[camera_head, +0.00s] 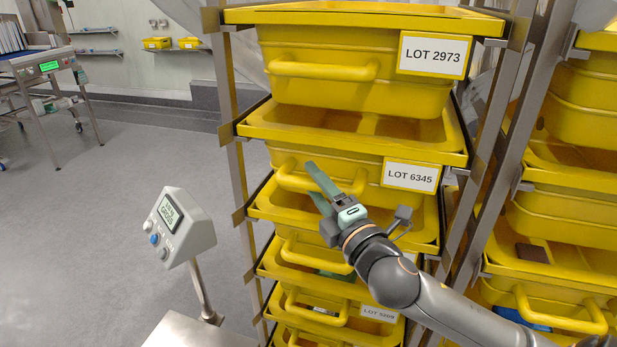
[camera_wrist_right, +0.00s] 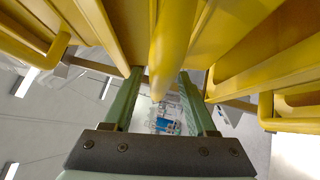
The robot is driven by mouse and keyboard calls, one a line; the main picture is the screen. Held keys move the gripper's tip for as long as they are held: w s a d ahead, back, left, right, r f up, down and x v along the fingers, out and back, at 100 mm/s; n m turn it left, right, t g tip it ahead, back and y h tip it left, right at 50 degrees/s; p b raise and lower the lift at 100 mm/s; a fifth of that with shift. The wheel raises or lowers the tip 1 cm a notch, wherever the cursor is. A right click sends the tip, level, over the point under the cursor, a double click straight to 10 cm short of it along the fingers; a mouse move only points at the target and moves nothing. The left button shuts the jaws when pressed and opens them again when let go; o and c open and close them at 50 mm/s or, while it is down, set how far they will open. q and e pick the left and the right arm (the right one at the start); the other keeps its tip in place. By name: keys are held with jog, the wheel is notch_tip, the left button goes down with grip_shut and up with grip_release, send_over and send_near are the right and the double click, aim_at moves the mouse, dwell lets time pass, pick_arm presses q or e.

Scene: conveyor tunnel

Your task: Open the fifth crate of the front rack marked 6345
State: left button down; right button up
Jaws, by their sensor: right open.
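The yellow crate labelled LOT 6345 (camera_head: 350,146) sits in the front rack, directly under the LOT 2973 crate. Its white label (camera_head: 410,176) is at its front right. Its yellow bar handle (camera_head: 291,181) runs along the front, partly hidden by my right gripper. My right gripper (camera_head: 313,180) is open at this handle, its green fingers pointing up and left. In the right wrist view, a yellow bar (camera_wrist_right: 172,55) lies between the two open fingers (camera_wrist_right: 158,82), with a gap visible on each side. My left gripper is not in view.
The LOT 2973 crate (camera_head: 350,84) is above, and more yellow crates (camera_head: 305,250) are below. Another crate rack (camera_head: 560,215) stands at the right. A grey control panel (camera_head: 180,227) on a post stands at the left. Open floor (camera_head: 110,200) lies beyond it.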

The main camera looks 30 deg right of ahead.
jog(key=shift+w+r, duration=0.15)
jog(key=shift+w, duration=0.6)
jog(key=shift+w+r, duration=0.1)
jog(key=shift+w, duration=0.6)
jog(key=shift+c, duration=0.4)
grip_shut()
jog(key=shift+f, duration=0.1)
